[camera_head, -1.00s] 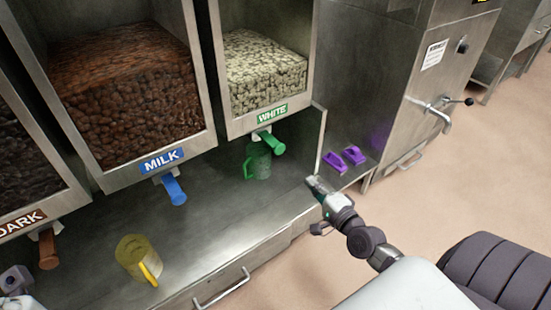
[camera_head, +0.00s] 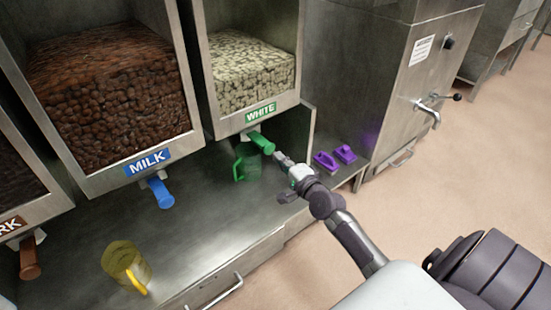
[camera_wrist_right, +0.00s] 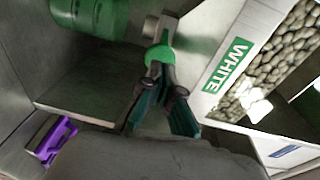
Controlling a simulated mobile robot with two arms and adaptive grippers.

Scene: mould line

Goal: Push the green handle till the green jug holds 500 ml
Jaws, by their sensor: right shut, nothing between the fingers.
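The green handle (camera_head: 261,143) sticks out below the WHITE hopper. The green jug (camera_head: 246,165) stands on the steel counter beneath it, see-through, its handle toward the left; I cannot read its fill level. My right gripper (camera_head: 280,157) is shut and empty, its tips close to the end of the green handle, at its right. In the right wrist view the green handle's round end (camera_wrist_right: 158,55) lies right at the fingertips (camera_wrist_right: 161,72); whether they touch is unclear. The green jug (camera_wrist_right: 90,14) shows at the upper left there. My left gripper is out of view.
A yellow jug (camera_head: 123,262) stands at the counter's front left. The blue handle (camera_head: 160,193) of the MILK hopper and a brown handle (camera_head: 29,260) hang further left. Two purple objects (camera_head: 335,158) lie right of the steel side panel. The middle of the counter is clear.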

